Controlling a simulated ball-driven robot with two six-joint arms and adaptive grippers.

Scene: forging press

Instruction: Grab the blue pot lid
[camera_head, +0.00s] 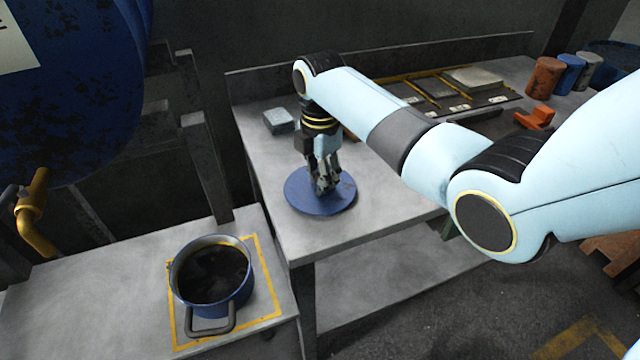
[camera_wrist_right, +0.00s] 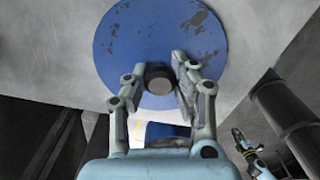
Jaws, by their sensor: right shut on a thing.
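The blue pot lid (camera_head: 340,202) is a flat round disc near the left front of the higher grey table in the head view. In the right wrist view the lid (camera_wrist_right: 130,50) fills the upper middle, with dark worn patches and a dark round knob (camera_wrist_right: 159,76). My right gripper (camera_head: 322,186) comes down from above onto the lid's middle and is shut on its knob, the fingers (camera_wrist_right: 156,84) on either side of it. Whether the lid touches the table I cannot tell.
A blue pot (camera_head: 238,296) with dark contents stands uncovered on the lower table (camera_head: 90,300), inside a yellow square outline. A small grey box (camera_head: 279,121) lies behind my right gripper. An orange piece (camera_head: 535,117) and several cylinders are at the back right.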

